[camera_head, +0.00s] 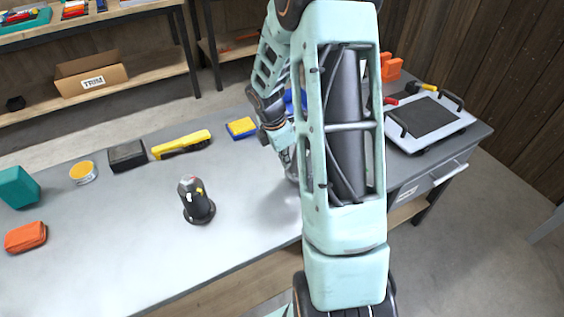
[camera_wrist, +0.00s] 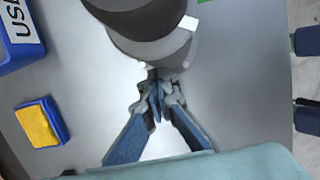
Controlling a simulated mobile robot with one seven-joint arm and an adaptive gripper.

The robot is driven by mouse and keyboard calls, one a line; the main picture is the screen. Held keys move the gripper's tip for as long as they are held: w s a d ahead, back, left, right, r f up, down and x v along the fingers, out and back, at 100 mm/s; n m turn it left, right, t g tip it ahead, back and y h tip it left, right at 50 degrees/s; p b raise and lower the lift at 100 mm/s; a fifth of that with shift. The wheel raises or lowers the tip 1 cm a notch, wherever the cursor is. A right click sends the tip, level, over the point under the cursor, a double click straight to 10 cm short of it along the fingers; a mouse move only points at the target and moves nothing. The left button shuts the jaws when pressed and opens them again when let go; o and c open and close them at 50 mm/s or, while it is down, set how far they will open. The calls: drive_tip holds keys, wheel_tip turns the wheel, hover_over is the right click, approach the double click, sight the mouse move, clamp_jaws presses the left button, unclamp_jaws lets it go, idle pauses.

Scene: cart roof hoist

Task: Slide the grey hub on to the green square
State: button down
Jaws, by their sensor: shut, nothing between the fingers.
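The grey hub (camera_wrist: 180,48) is a round, stepped grey piece with a darker upper part and a small white mark, cut off by the top edge of the wrist view. A sliver of the green square (camera_wrist: 206,1) shows just beyond it, up and to the right. My gripper (camera_wrist: 156,80) is shut and empty, its fingertips at the hub's near edge; I cannot tell whether they touch it. In the head view my arm hides the hub and the green square.
A blue bin (camera_wrist: 20,30) and a yellow-and-blue sponge (camera_wrist: 40,122) lie left of my gripper. In the head view, a dark knob-like tool (camera_head: 197,205) stands on the grey bench (camera_head: 120,240), and a framed panel (camera_head: 425,122) lies right of my arm.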

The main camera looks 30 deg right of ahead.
drive_tip(key=shift+g, duration=0.4)
drive_tip(key=shift+s+d+f, duration=0.25)
drive_tip(key=shift+s+d, duration=0.3)
drive_tip(key=shift+d, duration=0.05)
drive_tip(key=shift+s+d+f, duration=0.25)
drive_tip(key=shift+s+d, duration=0.25)
drive_tip(key=shift+d, duration=0.1)
drive_tip(key=shift+s+d+f, duration=0.25)
drive_tip(key=shift+s+d, duration=0.3)
drive_tip(key=shift+d, duration=0.05)
drive_tip(key=shift+m, duration=0.3)
drive_tip(key=d+p, duration=0.3)
drive_tip(key=d, duration=0.4)
drive_tip(key=shift+w+d+r, duration=0.1)
drive_tip(key=shift+d+r, duration=0.05)
drive_tip(key=shift+d, duration=0.15)
drive_tip(key=shift+w+d, duration=0.1)
drive_tip(key=shift+d, duration=0.4)
drive_tip(key=shift+w, duration=0.1)
drive_tip(key=shift+a, duration=0.1)
